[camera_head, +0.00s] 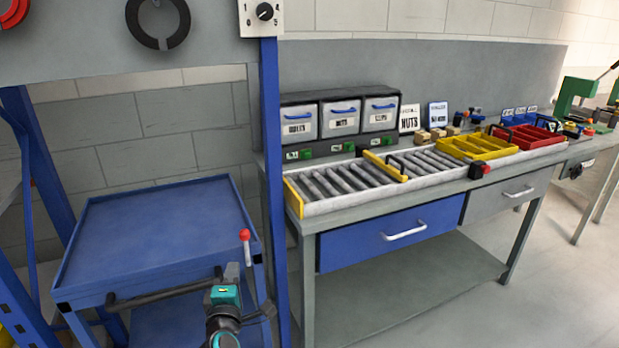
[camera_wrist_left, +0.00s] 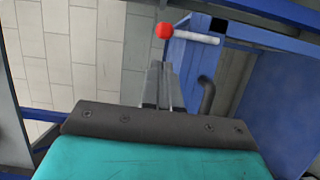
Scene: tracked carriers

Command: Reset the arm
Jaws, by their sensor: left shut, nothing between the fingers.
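My left gripper (camera_head: 231,272) is low in the head view, in front of the blue cart and close to a lever with a red ball knob (camera_head: 245,235). Its fingers also show in the left wrist view (camera_wrist_left: 160,85), pressed together with nothing between them. In that view the red knob (camera_wrist_left: 164,30) and its pale rod lie beyond the fingertips; I cannot tell whether they touch. My right gripper is in neither view.
A blue cart (camera_head: 160,235) with an empty top and a dark handle stands left of a blue post (camera_head: 270,180). A workbench holds a roller conveyor (camera_head: 345,182), a yellow crate (camera_head: 478,145), a red crate (camera_head: 530,135) and labelled bins (camera_head: 340,115). Open floor lies at the lower right.

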